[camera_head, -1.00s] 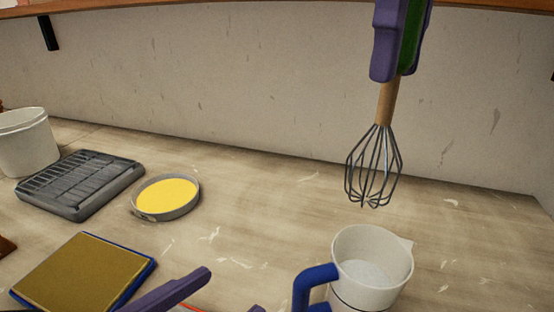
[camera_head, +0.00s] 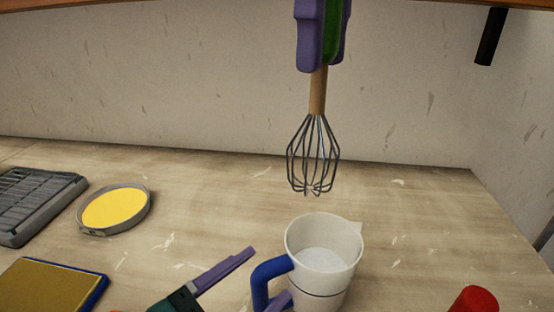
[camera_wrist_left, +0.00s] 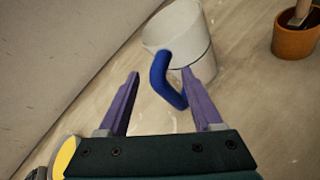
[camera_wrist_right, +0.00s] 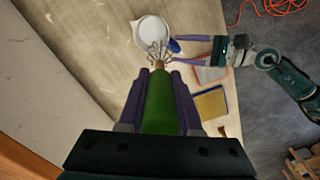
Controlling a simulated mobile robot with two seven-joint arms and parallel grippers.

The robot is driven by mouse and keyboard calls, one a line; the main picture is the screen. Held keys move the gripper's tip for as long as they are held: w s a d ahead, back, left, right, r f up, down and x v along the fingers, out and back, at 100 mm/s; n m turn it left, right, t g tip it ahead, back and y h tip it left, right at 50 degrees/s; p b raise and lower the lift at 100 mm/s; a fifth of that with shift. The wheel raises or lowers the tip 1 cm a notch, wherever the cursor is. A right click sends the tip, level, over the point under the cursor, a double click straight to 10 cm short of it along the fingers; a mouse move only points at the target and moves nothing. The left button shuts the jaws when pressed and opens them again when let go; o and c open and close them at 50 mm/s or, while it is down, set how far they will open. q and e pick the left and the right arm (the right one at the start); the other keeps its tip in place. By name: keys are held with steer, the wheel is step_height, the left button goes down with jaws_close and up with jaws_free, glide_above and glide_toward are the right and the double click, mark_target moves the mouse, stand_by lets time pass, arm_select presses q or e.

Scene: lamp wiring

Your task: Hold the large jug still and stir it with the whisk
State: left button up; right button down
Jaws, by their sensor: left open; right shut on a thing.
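The large white jug (camera_head: 325,257) stands upright on the table, with whitish contents inside and a blue handle (camera_head: 263,281) on its left side. My left gripper (camera_head: 270,273) is open, its two fingers on either side of the handle; the left wrist view shows the handle (camera_wrist_left: 160,80) between the fingertips, not clamped. My right gripper (camera_head: 323,65) is shut on the whisk's green and wooden handle (camera_head: 317,92). The whisk's wire head (camera_head: 313,158) hangs down, above and behind the jug's opening in the head view, apart from it. The right wrist view shows the wires (camera_wrist_right: 155,52) near the jug (camera_wrist_right: 152,32).
A grey pan with yellow contents (camera_head: 115,210), a dark ridged tray (camera_head: 35,200) and a blue-edged brown board (camera_head: 50,287) lie to the left. A red object (camera_head: 475,301) is at lower right. A terracotta pot (camera_wrist_left: 296,38) shows in the left wrist view.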

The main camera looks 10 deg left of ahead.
arm_select(q)
steer(key=shift+w+d+f, duration=0.1)
steer(key=shift+w+d, duration=0.05)
steer(key=shift+w, duration=0.15)
steer(key=shift+c, duration=0.4)
jaws_close()
stand_by(1.1)
steer(key=c, duration=0.6)
jaws_free()
jaws_close()
